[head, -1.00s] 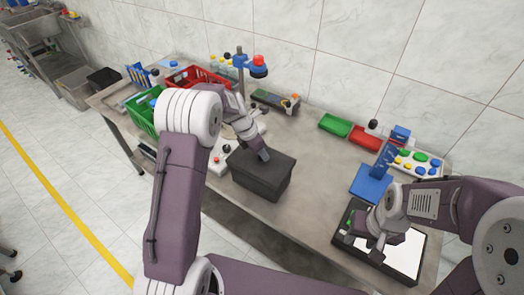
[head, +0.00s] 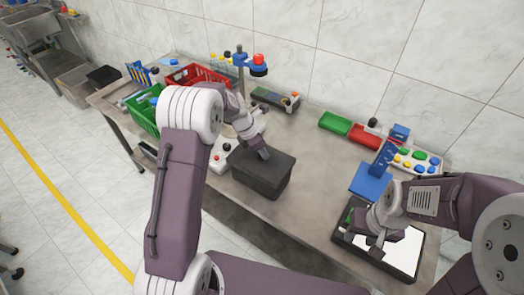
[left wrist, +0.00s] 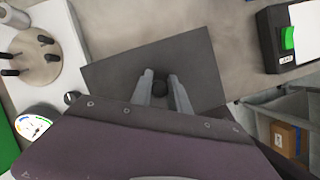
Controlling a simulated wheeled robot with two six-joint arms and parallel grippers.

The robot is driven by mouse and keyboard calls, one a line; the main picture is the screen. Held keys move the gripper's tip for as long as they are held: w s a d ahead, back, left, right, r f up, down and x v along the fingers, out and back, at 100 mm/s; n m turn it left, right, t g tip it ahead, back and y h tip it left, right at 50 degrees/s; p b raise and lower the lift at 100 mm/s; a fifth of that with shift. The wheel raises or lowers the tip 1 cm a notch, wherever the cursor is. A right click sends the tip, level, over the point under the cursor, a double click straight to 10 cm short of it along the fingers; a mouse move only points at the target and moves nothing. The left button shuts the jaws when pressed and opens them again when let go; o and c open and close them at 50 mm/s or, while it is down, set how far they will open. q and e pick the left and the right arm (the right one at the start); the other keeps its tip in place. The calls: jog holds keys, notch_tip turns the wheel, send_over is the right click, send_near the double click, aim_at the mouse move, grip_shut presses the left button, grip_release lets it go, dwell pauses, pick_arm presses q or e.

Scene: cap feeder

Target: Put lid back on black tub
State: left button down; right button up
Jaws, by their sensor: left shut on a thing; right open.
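The black tub (head: 262,182) stands near the front edge of the table, left of the middle. Its dark flat lid (head: 278,163) lies over the tub's top; the lid also fills the middle of the left wrist view (left wrist: 205,62). My left gripper (head: 264,154) is above the lid, and in the left wrist view its two fingers (left wrist: 161,88) are shut on the lid's round black knob. The lid looks level and about in line with the tub; I cannot tell whether it is fully seated. My right gripper (head: 376,240) is open and empty over the white-topped black device.
A green basket (head: 143,118) and a red basket (head: 197,76) stand at the back left. A blue stand (head: 371,182) and a black device with a white top (head: 405,252) are at the right. The table between tub and blue stand is clear.

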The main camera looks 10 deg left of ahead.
pick_arm(q)
jog(key=shift+f, duration=0.1)
jog(key=shift+f+b, duration=0.3)
jog(key=shift+f, duration=0.5)
jog(key=shift+r, duration=0.1)
jog(key=shift+p, duration=0.4)
jog(key=shift+f, duration=0.2)
jog(key=shift+f, duration=0.35)
